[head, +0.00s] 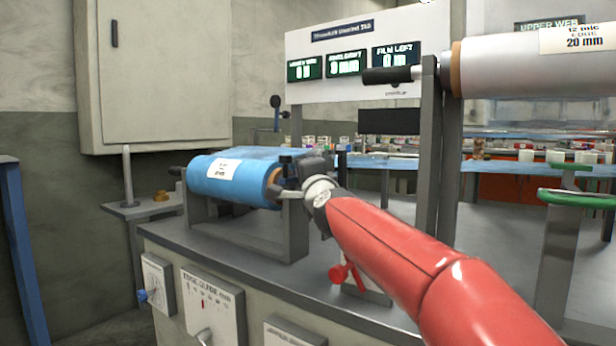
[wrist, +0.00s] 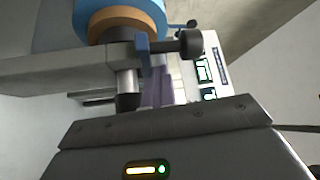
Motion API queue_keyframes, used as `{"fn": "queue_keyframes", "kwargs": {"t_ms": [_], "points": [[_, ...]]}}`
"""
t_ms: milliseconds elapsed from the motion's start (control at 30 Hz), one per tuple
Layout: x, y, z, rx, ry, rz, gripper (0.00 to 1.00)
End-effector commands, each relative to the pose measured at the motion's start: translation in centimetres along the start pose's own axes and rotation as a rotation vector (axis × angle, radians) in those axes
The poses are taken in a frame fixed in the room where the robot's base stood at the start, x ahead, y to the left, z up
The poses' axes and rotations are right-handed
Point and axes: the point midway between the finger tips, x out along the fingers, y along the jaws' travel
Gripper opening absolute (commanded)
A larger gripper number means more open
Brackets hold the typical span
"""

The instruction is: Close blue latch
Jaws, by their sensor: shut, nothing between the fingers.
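A blue latch (wrist: 143,45) shows in the wrist view as a narrow upright blue piece by the end of the blue film roll (wrist: 93,12). A dark rod with a round black knob runs right from it. In the head view the blue film roll (head: 225,183) lies in a grey cradle on the bench, and my gripper (head: 283,192) is at its right end. My gripper is shut and empty, close to the latch. I cannot tell whether they touch. In the head view the latch cannot be made out beside my wrist.
A grey post and a white upper roll (head: 540,65) stand right of my arm. A blue knob (head: 143,296) is on the front panel at lower left. A white display board (head: 345,45) stands behind.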

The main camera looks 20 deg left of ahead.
Motion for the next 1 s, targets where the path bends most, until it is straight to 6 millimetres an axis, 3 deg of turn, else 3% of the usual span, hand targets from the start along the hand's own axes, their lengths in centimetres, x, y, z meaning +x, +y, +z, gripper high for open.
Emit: {"fn": "queue_keyframes", "kwargs": {"t_ms": [367,733,1000], "points": [[-0.2,0.6,0.2,0.001,-0.006,0.009,0.0],[-5.5,0.4,-0.1,-0.003,0.001,0.004,0.0],[-7.3,0.1,-0.3,0.0,0.003,0.002,0.0]]}}
